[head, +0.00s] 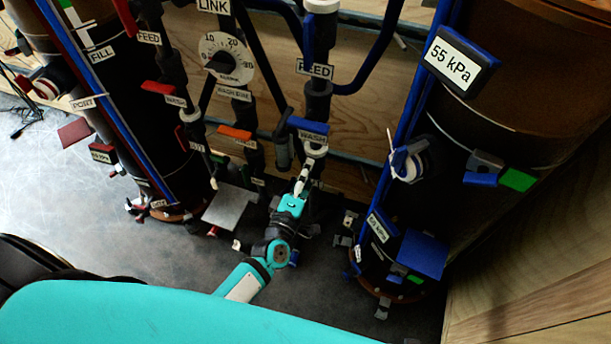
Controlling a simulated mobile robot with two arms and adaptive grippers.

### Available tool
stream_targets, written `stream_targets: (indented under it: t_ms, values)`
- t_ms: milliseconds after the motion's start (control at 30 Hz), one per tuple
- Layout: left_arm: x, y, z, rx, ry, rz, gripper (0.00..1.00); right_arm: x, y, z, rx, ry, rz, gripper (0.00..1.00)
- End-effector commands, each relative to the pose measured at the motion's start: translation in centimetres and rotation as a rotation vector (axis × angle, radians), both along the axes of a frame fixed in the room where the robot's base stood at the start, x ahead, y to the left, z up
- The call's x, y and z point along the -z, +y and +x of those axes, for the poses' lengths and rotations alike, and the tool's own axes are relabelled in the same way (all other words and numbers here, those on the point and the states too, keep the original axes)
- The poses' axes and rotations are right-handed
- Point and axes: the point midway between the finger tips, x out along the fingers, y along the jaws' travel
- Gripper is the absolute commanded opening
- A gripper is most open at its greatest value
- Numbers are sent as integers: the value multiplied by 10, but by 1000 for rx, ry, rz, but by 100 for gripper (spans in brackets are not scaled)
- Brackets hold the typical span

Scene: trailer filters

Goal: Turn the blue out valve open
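The blue-coded pipe column stands at the centre, with a FEED label (315,70) and a blue handle (308,126) above a WASH label (312,138). A white collar (315,151) sits below that handle. I cannot make out a blue OUT label or its handle; that lower part of the column is largely covered by my gripper. My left gripper (303,178), on a teal wrist, points up at the column just below the white collar. Its fingers look close together, but whether they are shut or touch anything is too small to tell. My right gripper is not in view.
A dark tank with a 55 kPa sign (461,60) stands at right, with a side port (408,163). Another tank (150,120) stands at left. An orange handle (235,132) and a dial (226,60) are left of the blue column. Bare floor (60,205) lies at left.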

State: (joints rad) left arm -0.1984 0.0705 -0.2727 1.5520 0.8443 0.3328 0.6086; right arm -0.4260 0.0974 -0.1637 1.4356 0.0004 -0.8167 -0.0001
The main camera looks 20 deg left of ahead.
Motion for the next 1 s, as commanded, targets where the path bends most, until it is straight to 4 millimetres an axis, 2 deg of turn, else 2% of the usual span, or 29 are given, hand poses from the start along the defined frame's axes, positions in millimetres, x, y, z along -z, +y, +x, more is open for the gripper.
stream_targets:
  t_ms: [400,900,933,1000]
  values:
    - [1,1,0,-2,5,-161,52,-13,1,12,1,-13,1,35]
    - [1,1,0,-1,7,-181,52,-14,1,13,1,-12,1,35]
    - [1,1,0,-1,7,-181,86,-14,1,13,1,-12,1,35]
    - [1,1,0,-1,7,-180,95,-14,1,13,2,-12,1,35]
